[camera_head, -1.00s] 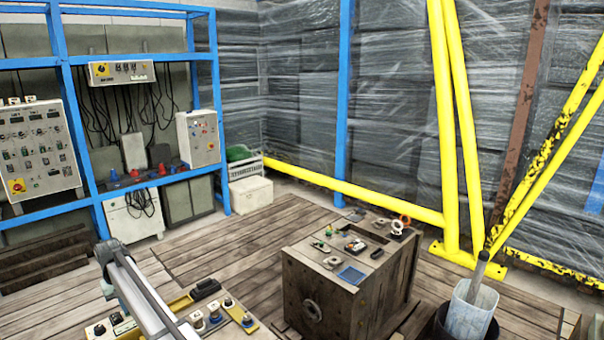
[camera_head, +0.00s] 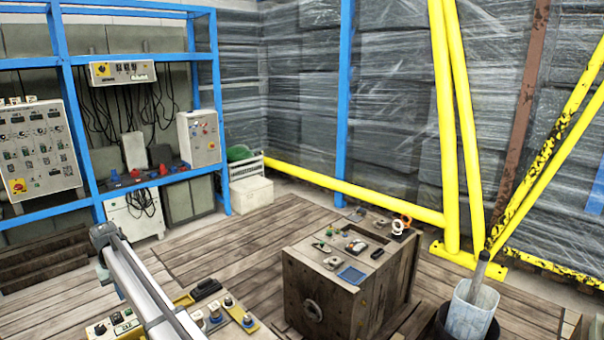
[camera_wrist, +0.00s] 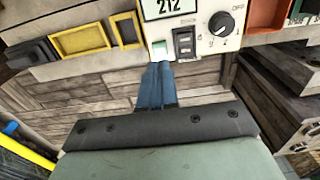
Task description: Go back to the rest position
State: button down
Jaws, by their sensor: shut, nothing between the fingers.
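My gripper (camera_wrist: 157,85) shows in the wrist view as two blue fingers pressed together, with nothing between them. In that view the fingertips appear just below the front edge of a panel with a display reading 212 (camera_wrist: 168,8) and a black knob (camera_wrist: 221,23). I cannot tell whether they touch it. In the head view my pale arm reaches in at the lower left, and the fingers are not visible there.
A wooden crate (camera_head: 322,290) with small parts on top stands at centre right. A bucket (camera_head: 474,308) stands right of it. A control bench (camera_head: 240,320) lies beside my arm. Blue shelving (camera_head: 80,60) stands behind left. Plank floor between is clear.

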jog(key=shift+r, duration=0.8)
